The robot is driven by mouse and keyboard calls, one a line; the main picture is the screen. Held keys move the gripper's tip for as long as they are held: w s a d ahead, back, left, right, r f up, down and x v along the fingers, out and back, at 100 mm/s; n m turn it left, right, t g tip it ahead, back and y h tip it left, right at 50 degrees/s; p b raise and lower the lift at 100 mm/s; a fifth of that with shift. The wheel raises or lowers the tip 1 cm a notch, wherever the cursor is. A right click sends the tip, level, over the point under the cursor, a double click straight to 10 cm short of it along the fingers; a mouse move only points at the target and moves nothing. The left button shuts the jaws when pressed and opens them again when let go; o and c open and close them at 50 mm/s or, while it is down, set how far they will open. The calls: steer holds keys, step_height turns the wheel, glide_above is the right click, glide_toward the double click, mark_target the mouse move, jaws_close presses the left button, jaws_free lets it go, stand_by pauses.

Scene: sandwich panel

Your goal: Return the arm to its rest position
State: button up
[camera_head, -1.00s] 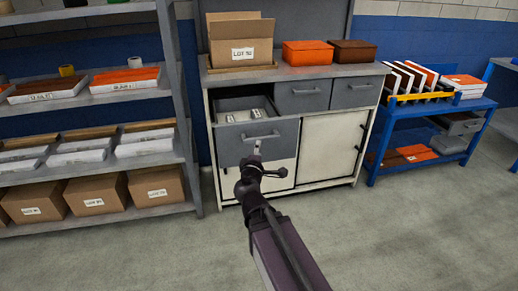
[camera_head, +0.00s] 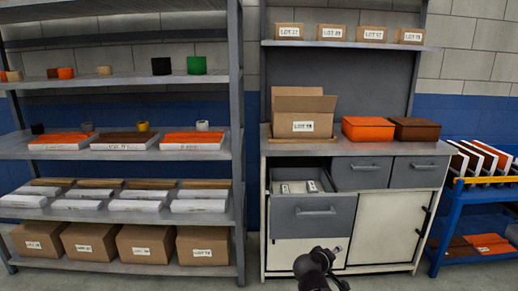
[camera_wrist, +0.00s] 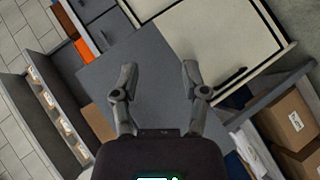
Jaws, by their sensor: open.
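My gripper (camera_wrist: 159,78) is open and empty in the wrist view, with its two fingers apart and nothing between them. In the head view a dark part of my arm (camera_head: 316,268) shows at the bottom edge, in front of the cabinet; the gripper's fingers cannot be made out clearly there. The grey drawer (camera_head: 338,212) of the cabinet (camera_head: 385,232) stands pulled out, with small pale labelled items (camera_head: 300,187) inside. The wrist view is tilted and shows cream panels and grey surfaces beyond the fingers.
An open carton (camera_head: 303,126), an orange box (camera_head: 369,129) and a brown box (camera_head: 417,129) stand on the cabinet top. A loaded shelf rack (camera_head: 238,150) stands at left, a blue cart (camera_head: 449,225) at right. Small cartons line the upper shelf (camera_head: 345,44).

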steer(key=s+a+f+m+g+y, duration=0.5)
steer(key=s+a+f+g+y, duration=0.2)
steer(key=s+f+g+y, duration=0.45)
step_height(320, 180, up, 29)
steer(key=t+h+p, duration=0.2)
steer(key=h+p, duration=0.1)
steer(key=p, duration=2.5)
steer(key=shift+s+p, duration=0.3)
steer(key=shift+s, duration=0.15)
steer(key=shift+r, duration=0.1)
